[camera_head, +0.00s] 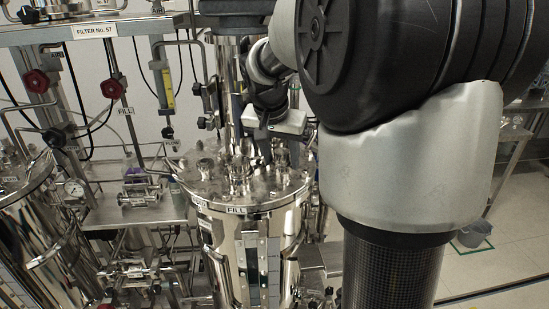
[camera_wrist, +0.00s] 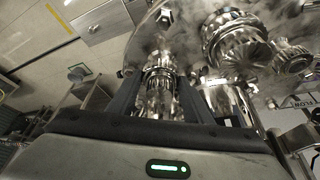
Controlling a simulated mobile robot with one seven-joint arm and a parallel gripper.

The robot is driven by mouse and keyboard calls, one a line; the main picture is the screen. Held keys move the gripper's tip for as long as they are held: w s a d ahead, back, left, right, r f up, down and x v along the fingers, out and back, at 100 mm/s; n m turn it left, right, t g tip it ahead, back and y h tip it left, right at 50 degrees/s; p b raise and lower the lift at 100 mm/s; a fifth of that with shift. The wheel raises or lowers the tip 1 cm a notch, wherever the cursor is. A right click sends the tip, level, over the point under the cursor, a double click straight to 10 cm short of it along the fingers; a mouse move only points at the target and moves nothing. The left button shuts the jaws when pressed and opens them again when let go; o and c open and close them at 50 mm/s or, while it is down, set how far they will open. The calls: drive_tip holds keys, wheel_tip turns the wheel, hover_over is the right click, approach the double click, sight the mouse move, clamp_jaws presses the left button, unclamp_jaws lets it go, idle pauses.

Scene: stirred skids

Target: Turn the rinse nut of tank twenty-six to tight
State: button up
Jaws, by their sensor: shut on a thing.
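A shiny steel tank (camera_head: 225,235) stands in the middle of the head view, with several metal fittings on its round lid (camera_head: 205,185). My gripper (camera_head: 279,155) points down at the right part of this lid, partly hidden by my arm. In the wrist view its two dark fingers (camera_wrist: 159,100) are shut on a ribbed metal nut (camera_wrist: 160,82) near the lid's edge. No tank number or rinse label is readable at this nut. Its tightness cannot be told.
Larger ribbed fittings (camera_wrist: 235,40) stand close to the right of my fingers in the wrist view. A second steel tank (camera_head: 40,235) is at the left of the head view. Pipes and red valve knobs (camera_head: 112,88) crowd the left. Open floor (camera_head: 505,245) shows at right.

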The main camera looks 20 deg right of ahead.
drive_tip(key=shift+w+a+m+g+h+b, duration=0.1)
drive_tip(key=shift+m+g+h+b, duration=0.2)
drive_tip(key=shift+m, duration=0.7)
drive_tip(key=shift+w+a+m+g+h+b, duration=0.15)
drive_tip(key=shift+m+g+b, duration=0.25)
drive_tip(key=shift+m, duration=0.6)
drive_tip(key=shift+s+d+m, duration=0.1)
drive_tip(key=shift+d+m, duration=0.05)
drive_tip(key=shift+m, duration=0.35)
drive_tip(key=o, duration=1.1)
drive_tip(key=shift+c, duration=0.2)
drive_tip(key=p+v, duration=0.1)
drive_tip(key=v, duration=1.6)
drive_tip(key=shift+w+r, duration=0.25)
